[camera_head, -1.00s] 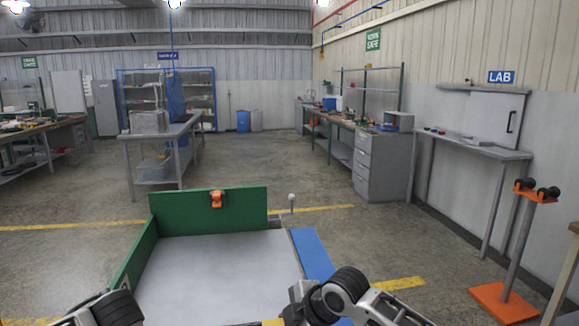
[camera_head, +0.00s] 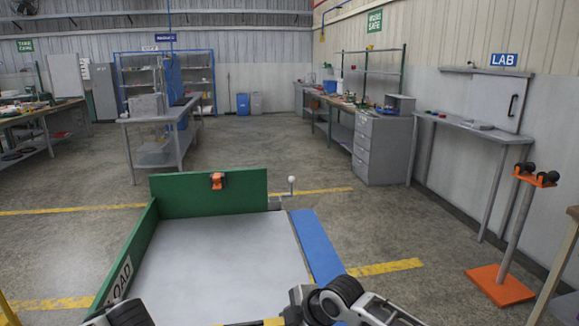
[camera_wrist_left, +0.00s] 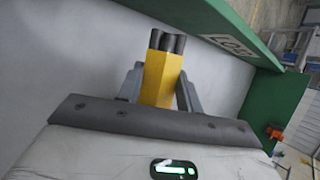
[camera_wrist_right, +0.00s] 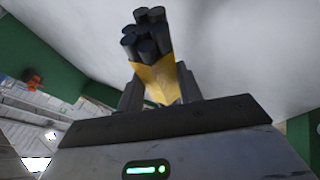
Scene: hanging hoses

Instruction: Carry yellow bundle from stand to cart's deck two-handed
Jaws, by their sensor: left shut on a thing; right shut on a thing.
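The yellow bundle shows in the left wrist view (camera_wrist_left: 160,75) and the right wrist view (camera_wrist_right: 160,80), a yellow sleeve with several dark hose ends sticking out. My left gripper (camera_wrist_left: 158,90) is shut on one end, and my right gripper (camera_wrist_right: 160,92) on the other. The cart's deck (camera_head: 215,265) is a pale grey surface with green walls, low in the head view. It lies behind the bundle in the wrist views; I cannot tell whether they touch. A speck of yellow (camera_head: 273,322) shows at the head view's bottom edge; most of the bundle is hidden there.
An orange-based stand (camera_head: 502,285) with black rollers on top is at the right, bearing nothing visible. A blue strip (camera_head: 316,246) runs along the deck's right side. The green end wall (camera_head: 185,190) carries an orange fitting (camera_head: 217,180). Open floor lies beyond, before benches and drawers.

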